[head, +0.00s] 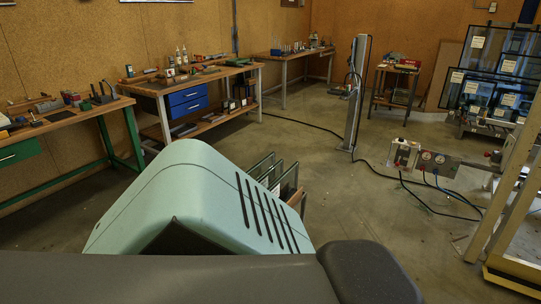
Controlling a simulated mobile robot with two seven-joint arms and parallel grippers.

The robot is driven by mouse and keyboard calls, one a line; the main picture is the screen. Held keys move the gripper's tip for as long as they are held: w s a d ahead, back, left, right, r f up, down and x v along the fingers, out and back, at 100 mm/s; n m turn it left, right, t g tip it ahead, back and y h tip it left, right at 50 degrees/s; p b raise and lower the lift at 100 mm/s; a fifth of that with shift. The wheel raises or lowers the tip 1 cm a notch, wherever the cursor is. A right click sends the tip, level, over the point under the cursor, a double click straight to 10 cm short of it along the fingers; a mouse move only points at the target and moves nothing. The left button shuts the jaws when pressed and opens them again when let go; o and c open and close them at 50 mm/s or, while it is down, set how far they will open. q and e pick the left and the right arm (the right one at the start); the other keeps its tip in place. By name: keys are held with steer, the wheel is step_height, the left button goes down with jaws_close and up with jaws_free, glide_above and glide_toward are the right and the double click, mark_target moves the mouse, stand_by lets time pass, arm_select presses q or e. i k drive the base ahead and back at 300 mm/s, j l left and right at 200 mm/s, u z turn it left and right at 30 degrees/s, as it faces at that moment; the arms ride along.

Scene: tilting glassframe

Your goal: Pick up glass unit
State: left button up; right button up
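Several glass units with dark frames and white labels (490,95) stand upright and leaning in a rack at the far right. I cannot tell which one the task means. Several smaller upright framed panes (284,176) stand in a low holder near the middle, partly hidden at their lower left. Neither of my grippers shows in the head view, so I cannot see whether they hold anything.
Workbenches with tools (190,88) line the left and back walls. A tall metal column (355,95) stands mid-floor, with cables running right to control boxes (420,158). A yellowish frame (505,195) stands at the right edge. The floor (385,215) between is mostly clear.

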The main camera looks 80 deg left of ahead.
mark_target(285, 187)
steer(key=i+l, duration=0.6)
steer(key=i, duration=0.2)
steer(key=u, duration=3)
